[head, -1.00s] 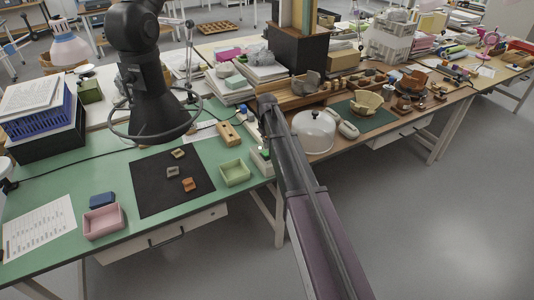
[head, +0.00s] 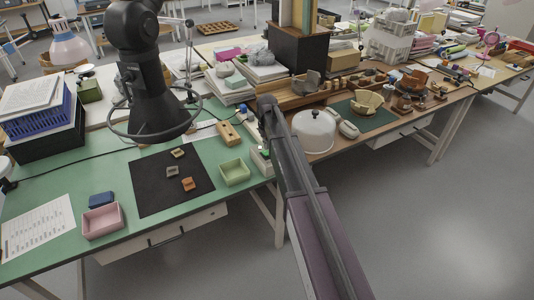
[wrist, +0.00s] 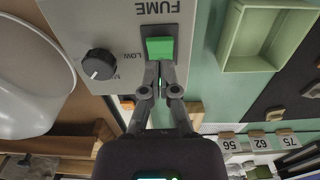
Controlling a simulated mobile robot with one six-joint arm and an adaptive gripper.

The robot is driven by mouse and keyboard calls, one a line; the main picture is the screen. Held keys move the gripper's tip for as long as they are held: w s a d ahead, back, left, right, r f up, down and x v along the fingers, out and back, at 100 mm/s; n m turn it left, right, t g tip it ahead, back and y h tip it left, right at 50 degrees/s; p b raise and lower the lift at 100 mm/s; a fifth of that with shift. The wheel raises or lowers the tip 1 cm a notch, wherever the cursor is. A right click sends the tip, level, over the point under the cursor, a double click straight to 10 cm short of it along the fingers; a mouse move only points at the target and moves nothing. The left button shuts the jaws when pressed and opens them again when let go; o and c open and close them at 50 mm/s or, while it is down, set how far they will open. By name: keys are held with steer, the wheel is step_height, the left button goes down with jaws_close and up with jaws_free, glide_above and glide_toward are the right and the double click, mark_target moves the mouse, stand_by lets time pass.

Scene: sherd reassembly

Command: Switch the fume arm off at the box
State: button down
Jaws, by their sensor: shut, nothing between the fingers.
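The control box (wrist: 105,30) is a pale grey panel in the wrist view, lettered FUME, with a black knob (wrist: 99,64) beside the word LOW. A bright green rocker switch (wrist: 160,48) sits on it. My gripper (wrist: 159,68) is shut and empty, its tips at the switch's near edge; I cannot tell whether they touch it. In the head view the box (head: 261,160) is mostly hidden by my arm. The black fume arm (head: 152,95) hangs with its ringed hood over the green bench at the left.
A green tray (wrist: 262,35) lies right of the box in the wrist view. A white dome (head: 314,131) stands on its other side. A black mat (head: 150,200) with several sherds, a pink tray (head: 103,221) and a wooden block (head: 228,133) lie on the bench.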

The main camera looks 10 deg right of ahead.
mark_target(267, 154)
steer(key=shift+f+b, duration=1.45)
steer(key=shift+f, duration=0.05)
stand_by(1.3)
steer(key=shift+r, duration=0.1)
steer(key=shift+r+p, duration=3.45)
steer(key=shift+p, duration=0.1)
steer(key=shift+s, duration=0.1)
steer(key=s+m, duration=0.3)
steer(key=s, duration=2.6)
steer(key=shift+d+r+m+p, duration=0.15)
steer(key=shift+r+m+p, duration=0.15)
steer(key=shift+r+p, duration=0.1)
